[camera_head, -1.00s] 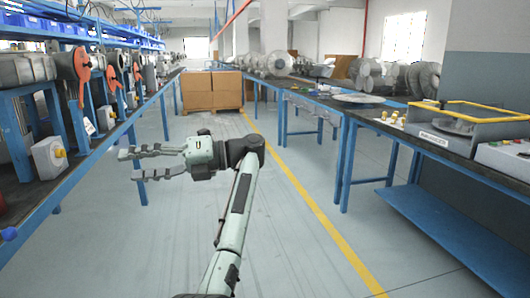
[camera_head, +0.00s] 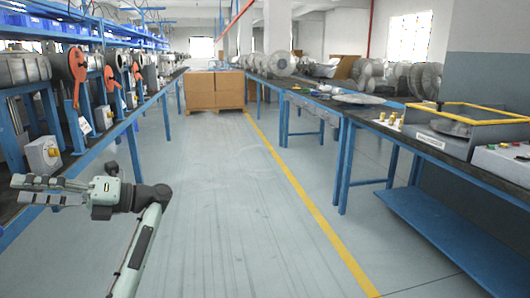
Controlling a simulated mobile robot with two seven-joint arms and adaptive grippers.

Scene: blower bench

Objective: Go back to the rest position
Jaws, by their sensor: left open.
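My left gripper (camera_head: 36,190) is at the lower left of the head view. Its two grey fingers point left and stand apart, with nothing between them. My right gripper is not in view.
The left bench (camera_head: 118,132) carries motors and orange-red parts (camera_head: 78,65). The right bench (camera_head: 345,112) holds blower parts and a yellow-framed fixture (camera_head: 470,120). Cardboard boxes (camera_head: 215,90) stand at the aisle's far end. The aisle floor (camera_head: 225,200) with its yellow line is clear.

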